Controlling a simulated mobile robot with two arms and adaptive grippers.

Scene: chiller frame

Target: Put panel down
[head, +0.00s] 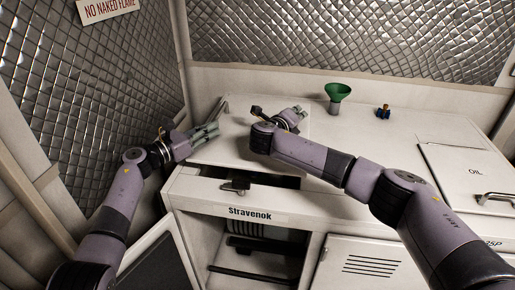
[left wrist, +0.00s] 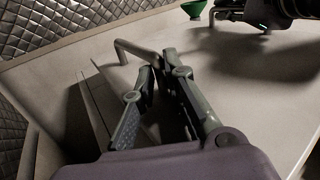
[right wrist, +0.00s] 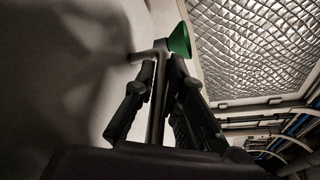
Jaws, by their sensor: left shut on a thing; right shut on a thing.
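A flat off-white panel (head: 232,148) lies at the top of the white cabinet, with a dark opening showing along its front edge. My left gripper (head: 212,130) is at its left side, shut on a bent metal handle; the handle (left wrist: 135,54) shows between and beyond the fingers in the left wrist view. My right gripper (head: 298,114) is at the panel's right side, shut on another bar handle (right wrist: 157,95), seen between the fingers in the right wrist view. The panel looks near level; whether it touches the frame all around cannot be told.
A green funnel (head: 337,91) and a small blue and brown fitting (head: 383,112) stand on the cabinet top to the right. An OIL hatch (head: 465,175) is further right. A quilted wall (head: 90,90) is close on the left. An open bay (head: 255,255) is below.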

